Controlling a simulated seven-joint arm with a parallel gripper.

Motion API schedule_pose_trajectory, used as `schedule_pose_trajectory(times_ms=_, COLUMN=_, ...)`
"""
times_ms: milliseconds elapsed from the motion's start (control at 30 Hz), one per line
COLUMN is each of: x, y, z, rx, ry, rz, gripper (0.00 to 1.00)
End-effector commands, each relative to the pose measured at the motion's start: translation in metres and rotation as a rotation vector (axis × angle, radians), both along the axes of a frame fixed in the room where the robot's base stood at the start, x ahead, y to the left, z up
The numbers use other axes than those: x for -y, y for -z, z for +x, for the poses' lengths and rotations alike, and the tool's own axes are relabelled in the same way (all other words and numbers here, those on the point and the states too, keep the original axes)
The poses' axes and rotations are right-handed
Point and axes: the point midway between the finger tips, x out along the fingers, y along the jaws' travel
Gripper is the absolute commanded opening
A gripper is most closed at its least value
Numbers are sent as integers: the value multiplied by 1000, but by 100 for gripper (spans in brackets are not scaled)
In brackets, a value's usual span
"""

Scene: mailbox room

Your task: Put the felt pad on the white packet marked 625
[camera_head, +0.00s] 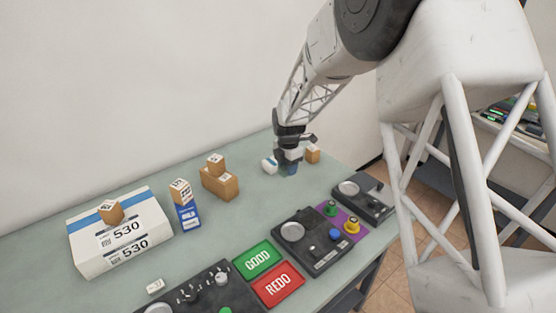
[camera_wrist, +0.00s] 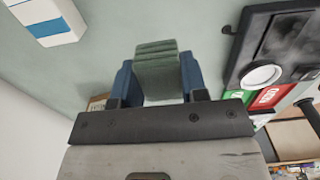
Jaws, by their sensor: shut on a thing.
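My gripper (camera_head: 290,168) is near the far end of the table. In the wrist view its blue fingers (camera_wrist: 157,80) are shut on a grey-green ribbed block, which looks like the felt pad (camera_wrist: 157,62). I cannot make out the pad in the head view. A small white packet with a blue part (camera_head: 269,165) lies just left of the gripper. A white item with a blue band (camera_wrist: 46,20) shows at the wrist view's upper left. I cannot read 625 on either. A large white packet (camera_head: 121,235) at the left is marked 530.
A small cardboard box (camera_head: 112,212) sits on the 530 packet. A blue carton (camera_head: 188,214) and brown boxes (camera_head: 220,182) stand mid-table. Another small box (camera_head: 313,154) is right of my gripper. Control panels (camera_head: 310,240) and GOOD (camera_head: 259,260) and REDO (camera_head: 278,284) plates line the front.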

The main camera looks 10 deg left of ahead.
Motion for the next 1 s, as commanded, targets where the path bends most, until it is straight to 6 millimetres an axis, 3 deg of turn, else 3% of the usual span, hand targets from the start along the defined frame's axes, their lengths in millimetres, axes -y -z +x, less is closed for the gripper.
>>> schedule_pose_trajectory(times_ms=267, x=-1, y=0, z=2, rx=0, ry=0, rz=0, gripper=18)
schedule_pose_trajectory(times_ms=467, x=-5, y=2, z=16, rx=0, ry=0, rz=0, gripper=18)
schedule_pose_trajectory(times_ms=1000, x=-26, y=9, z=85, rx=0, ry=0, rz=0, gripper=18)
